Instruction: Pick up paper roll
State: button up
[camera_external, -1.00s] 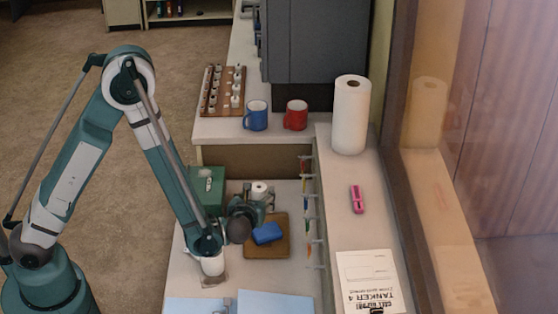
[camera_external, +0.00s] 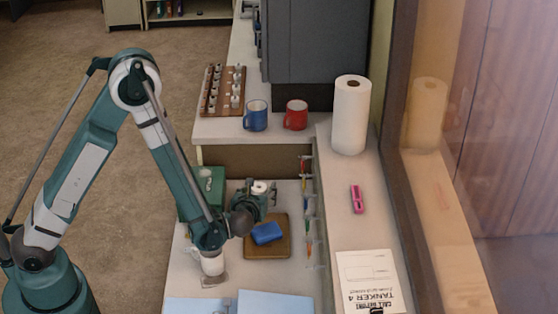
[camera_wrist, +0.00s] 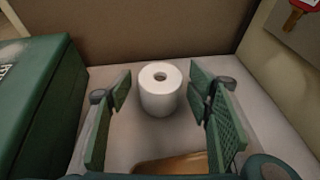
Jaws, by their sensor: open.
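A small white paper roll (camera_wrist: 160,98) stands upright on the desk in the wrist view, its hollow core showing on top. My gripper (camera_wrist: 163,92) is open, with one green finger to the left of the roll and one to the right. Gaps show on both sides, and neither finger appears to touch it. In the external view the top of the roll (camera_external: 259,187) shows at my gripper (camera_external: 257,196), and its lower part is mostly hidden.
A green box (camera_external: 212,185) stands close on the left. A brown board (camera_external: 280,247) with a blue sponge-like block (camera_external: 267,233) lies on the near side. A panel rises behind the roll. A tall white paper towel roll (camera_external: 350,120) stands on the right counter.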

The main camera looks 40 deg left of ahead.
jog(key=shift+w+a+f, duration=0.1)
jog(key=shift+w+a, duration=0.05)
jog(key=shift+w, duration=0.1)
dwell(0.4)
jog(key=c, duration=1)
